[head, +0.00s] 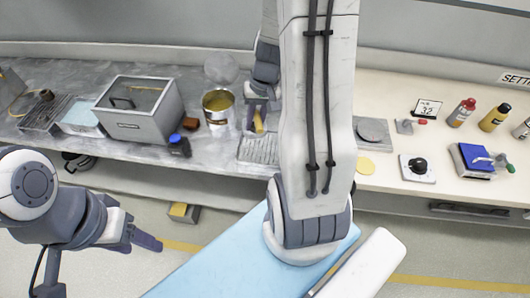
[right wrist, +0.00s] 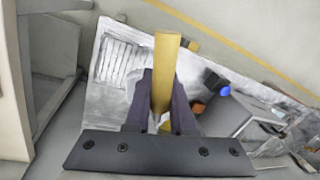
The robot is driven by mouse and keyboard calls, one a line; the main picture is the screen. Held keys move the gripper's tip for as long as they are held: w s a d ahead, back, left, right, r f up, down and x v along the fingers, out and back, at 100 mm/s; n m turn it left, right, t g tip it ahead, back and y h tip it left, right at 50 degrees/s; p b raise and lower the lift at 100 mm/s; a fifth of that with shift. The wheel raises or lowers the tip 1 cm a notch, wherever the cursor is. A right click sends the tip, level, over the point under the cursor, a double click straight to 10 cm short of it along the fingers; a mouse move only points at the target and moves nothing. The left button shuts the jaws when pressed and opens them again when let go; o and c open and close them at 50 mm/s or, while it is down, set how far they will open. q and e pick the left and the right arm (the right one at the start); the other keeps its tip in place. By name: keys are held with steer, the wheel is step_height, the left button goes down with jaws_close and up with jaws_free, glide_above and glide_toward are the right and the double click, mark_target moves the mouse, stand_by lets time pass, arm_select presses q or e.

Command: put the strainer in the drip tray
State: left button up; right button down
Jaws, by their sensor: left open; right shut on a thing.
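My right gripper (head: 258,112) is over the grey bench. It is shut on a flat yellow wooden piece (head: 259,124), which also shows between the fingers in the right wrist view (right wrist: 165,70). I cannot tell whether this is the strainer's handle; no strainer bowl shows clearly. A pale slotted tray (head: 262,150), likely the drip tray, lies on the bench just below the right gripper, partly behind my arm. It also shows in the right wrist view (right wrist: 118,62), left of the yellow piece. The piece looks apart from it. My left gripper (head: 146,242) is open and empty, low at the left.
A dark ribbed rack (head: 46,113) lies further left. Bottles (head: 462,112) and a blue block (head: 474,158) are on the cream bench at right.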

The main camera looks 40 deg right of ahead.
mark_target(251, 132)
steer(key=s+d+f+m+b, duration=0.2)
steer(key=s+d+m, duration=0.2)
steer(key=s+d, duration=0.1)
steer(key=shift+t, duration=0.3)
steer(key=w+a+f, duration=0.1)
steer(key=w+f, duration=0.1)
steer(key=w, duration=0.1)
steer(key=w+a+f+p, duration=0.1)
steer(key=w+f, duration=0.1)
steer(key=w, duration=0.2)
steer(key=w+a+f, duration=0.1)
steer(key=w+f, duration=0.2)
steer(key=shift+w+p, duration=0.15)
steer(key=shift+p, duration=0.2)
arm_select(q)
steer(key=shift+f+b, duration=0.45)
steer(key=shift+f, duration=0.65)
arm_select(e)
steer(key=shift+s+d+x, duration=0.1)
steer(key=shift+d+x, duration=0.05)
steer(key=shift+x, duration=0.85)
steer(key=shift+s+d+x, duration=0.1)
steer(key=shift+d+x, duration=0.05)
steer(key=shift+x, duration=0.85)
arm_select(q)
steer(key=shift+f, duration=0.1)
arm_select(e)
steer(key=shift+f, duration=0.15)
